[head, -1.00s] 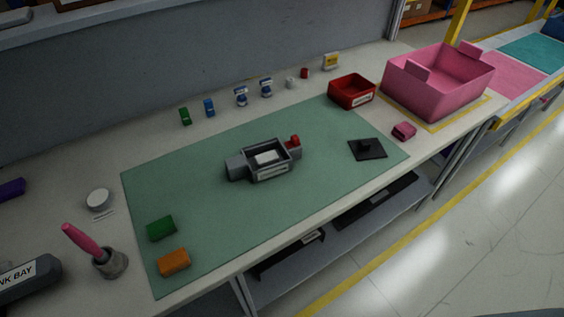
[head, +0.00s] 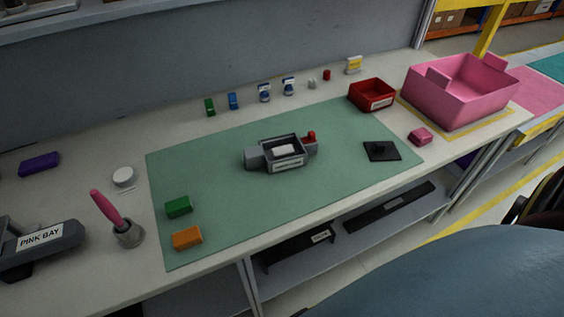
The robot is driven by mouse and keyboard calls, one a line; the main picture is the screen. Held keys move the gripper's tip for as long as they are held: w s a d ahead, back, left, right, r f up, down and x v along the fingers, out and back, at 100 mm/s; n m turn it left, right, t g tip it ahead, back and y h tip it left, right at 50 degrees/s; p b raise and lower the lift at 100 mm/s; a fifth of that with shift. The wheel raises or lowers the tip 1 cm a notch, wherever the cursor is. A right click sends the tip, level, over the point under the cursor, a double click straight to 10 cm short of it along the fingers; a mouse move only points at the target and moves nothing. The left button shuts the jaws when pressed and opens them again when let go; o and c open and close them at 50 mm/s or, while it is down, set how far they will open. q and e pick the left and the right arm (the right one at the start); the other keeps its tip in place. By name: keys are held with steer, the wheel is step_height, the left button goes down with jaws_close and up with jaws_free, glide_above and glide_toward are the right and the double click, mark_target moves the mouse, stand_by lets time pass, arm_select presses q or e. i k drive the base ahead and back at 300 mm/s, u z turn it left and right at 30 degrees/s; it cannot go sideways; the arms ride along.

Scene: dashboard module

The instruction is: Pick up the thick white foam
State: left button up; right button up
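A small white block (head: 285,150) lies inside the open grey labelled fixture (head: 287,167) on the green mat. It looks like the thick white foam, though its thickness is hard to tell because the walls partly hide it. The fixture has a grey block on its left side and a red part (head: 311,136) at its right. Neither of my grippers is in view.
A black plate (head: 382,151), red bin (head: 372,94), pink tote (head: 462,92) and pink block (head: 420,136) are to the right. Green (head: 179,206) and orange (head: 187,237) blocks lie front left. Several small items line the back. A large blue-grey shape, unidentified, covers the lower right.

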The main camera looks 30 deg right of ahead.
mark_target(287, 150)
steer(key=k, duration=0.6)
steer(key=z, duration=0.85)
steer(key=i, duration=0.5)
